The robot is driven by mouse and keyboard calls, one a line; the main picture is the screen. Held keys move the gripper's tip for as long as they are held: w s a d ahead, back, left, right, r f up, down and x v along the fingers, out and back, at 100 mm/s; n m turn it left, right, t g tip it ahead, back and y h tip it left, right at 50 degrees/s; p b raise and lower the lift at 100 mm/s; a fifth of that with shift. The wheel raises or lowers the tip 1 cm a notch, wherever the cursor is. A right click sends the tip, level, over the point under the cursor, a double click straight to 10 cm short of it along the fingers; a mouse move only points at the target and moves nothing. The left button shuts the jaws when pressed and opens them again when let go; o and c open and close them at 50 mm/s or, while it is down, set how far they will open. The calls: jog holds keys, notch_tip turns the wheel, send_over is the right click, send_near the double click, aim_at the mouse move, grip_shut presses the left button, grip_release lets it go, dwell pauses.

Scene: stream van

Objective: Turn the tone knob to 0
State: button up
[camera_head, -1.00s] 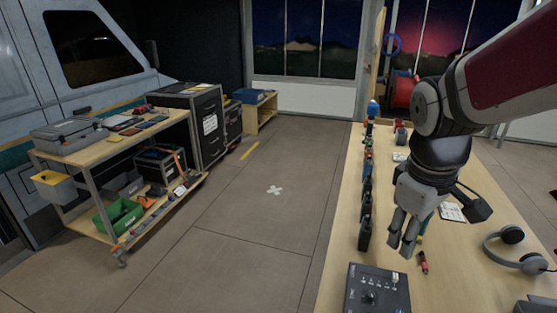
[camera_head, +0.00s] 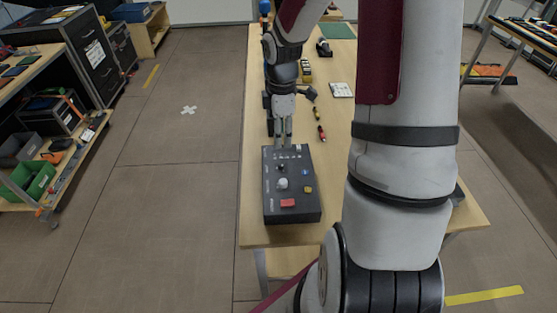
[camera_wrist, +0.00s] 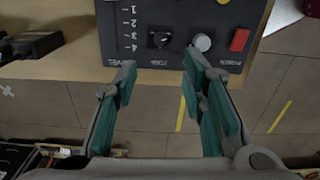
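The dark control box (camera_head: 312,213) lies on the wooden table. The black tone knob (camera_wrist: 158,38) is near the top middle of the wrist view, with its label below it; its pointer direction is too small to read. A grey round knob (camera_wrist: 202,42) sits to its right, then a red button (camera_wrist: 239,39). A numbered level scale (camera_wrist: 134,28) is to its left. My gripper (camera_wrist: 160,60) is open and empty, its teal-padded fingers apart on either side below the tone knob, not seen to touch it. In the head view my gripper (camera_head: 283,141) is at the box's far edge.
The wooden table (camera_head: 340,135) holds small red and yellow items (camera_head: 321,132), a white card (camera_head: 340,89) and dark objects behind my gripper. A tool cart with a green bin (camera_head: 35,180) stands at the left. The floor (camera_head: 175,225) between is clear.

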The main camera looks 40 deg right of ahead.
aim_at(281, 164)
notch_tip(281, 164, down, 11)
jog(key=shift+f, duration=0.1)
dwell(0.3)
grip_shut()
